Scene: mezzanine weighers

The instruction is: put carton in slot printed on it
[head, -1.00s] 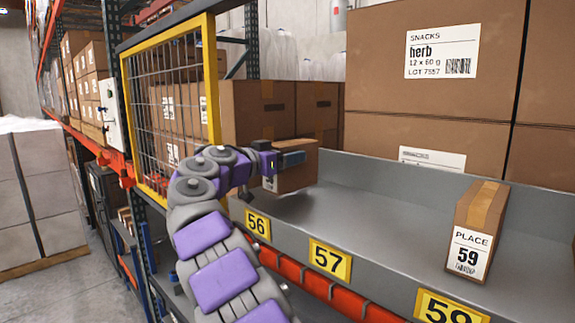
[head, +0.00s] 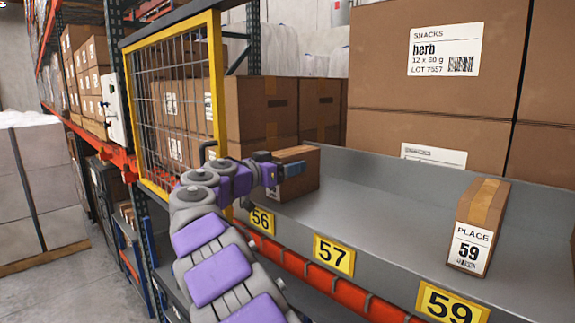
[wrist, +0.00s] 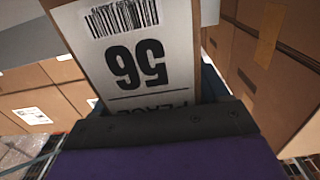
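The brown carton (head: 305,181) is at the left end of the grey shelf, behind the yellow 56 plate (head: 262,220). It appears to rest on the shelf floor. In the wrist view the carton (wrist: 180,75) fills the centre, its label reading upside down "PLACE 56". My gripper (head: 287,172) is shut on the carton, with one dark blue finger along its near side; the other finger is hidden.
Another carton (head: 478,228) labelled "PLACE 59" stands on the shelf (head: 385,207) at right. Plates 57 (head: 334,254) and 59 (head: 450,302) line the front edge. A yellow-framed mesh panel (head: 170,105) stands left. Large snack boxes (head: 430,80) are behind. The shelf middle is clear.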

